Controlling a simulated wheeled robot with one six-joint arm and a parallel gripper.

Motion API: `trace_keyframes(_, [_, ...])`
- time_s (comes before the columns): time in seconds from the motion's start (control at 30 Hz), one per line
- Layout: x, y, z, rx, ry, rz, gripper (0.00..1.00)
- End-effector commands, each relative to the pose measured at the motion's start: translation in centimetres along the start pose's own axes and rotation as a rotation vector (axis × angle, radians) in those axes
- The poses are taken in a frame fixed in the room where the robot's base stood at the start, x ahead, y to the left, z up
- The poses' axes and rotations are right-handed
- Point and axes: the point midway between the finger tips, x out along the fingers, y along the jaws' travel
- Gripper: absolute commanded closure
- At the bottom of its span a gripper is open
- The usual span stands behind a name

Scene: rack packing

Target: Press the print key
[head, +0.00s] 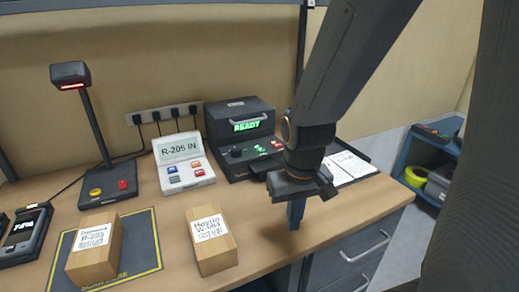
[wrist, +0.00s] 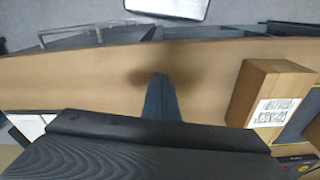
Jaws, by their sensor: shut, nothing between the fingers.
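A black machine (head: 240,117) with a lit green READY display stands at the back of the bench. Its front panel has a dark knob, green-lit keys and a red key (head: 281,153). Left of it, a white terminal (head: 197,178) reads "R-205 IN" and has several coloured keys, including blue, orange and red. The key markings are too small to read, so I cannot tell which is the print key. My gripper (head: 294,222) is shut and empty, pointing down over the bench's front right, apart from both devices. Its fingers also show in the wrist view (wrist: 160,80).
Two labelled boxes stand on the bench: one (head: 95,268) on a dark mat (head: 141,244), one (head: 213,247) right of it. A scanner on a stand (head: 92,117) and a handheld device (head: 28,238) are at left. White sheets (head: 347,167) lie behind my gripper.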

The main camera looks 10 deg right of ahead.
Motion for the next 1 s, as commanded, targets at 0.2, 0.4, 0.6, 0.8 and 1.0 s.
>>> trace_keyframes(0.2, [-3.2,2.0,-7.0,0.118,0.164,0.043,1.0])
trace_keyframes(0.4, [-7.3,3.2,-16.7,0.267,0.397,-0.011,1.0])
trace_keyframes(0.6, [-11.0,2.3,-24.3,0.386,0.556,-0.18,1.0])
trace_keyframes(0.8, [-13.1,0.7,-28.1,0.449,0.605,-0.34,1.0])
trace_keyframes(1.0, [-13.6,-0.1,-29.2,0.472,0.609,-0.404,1.0])
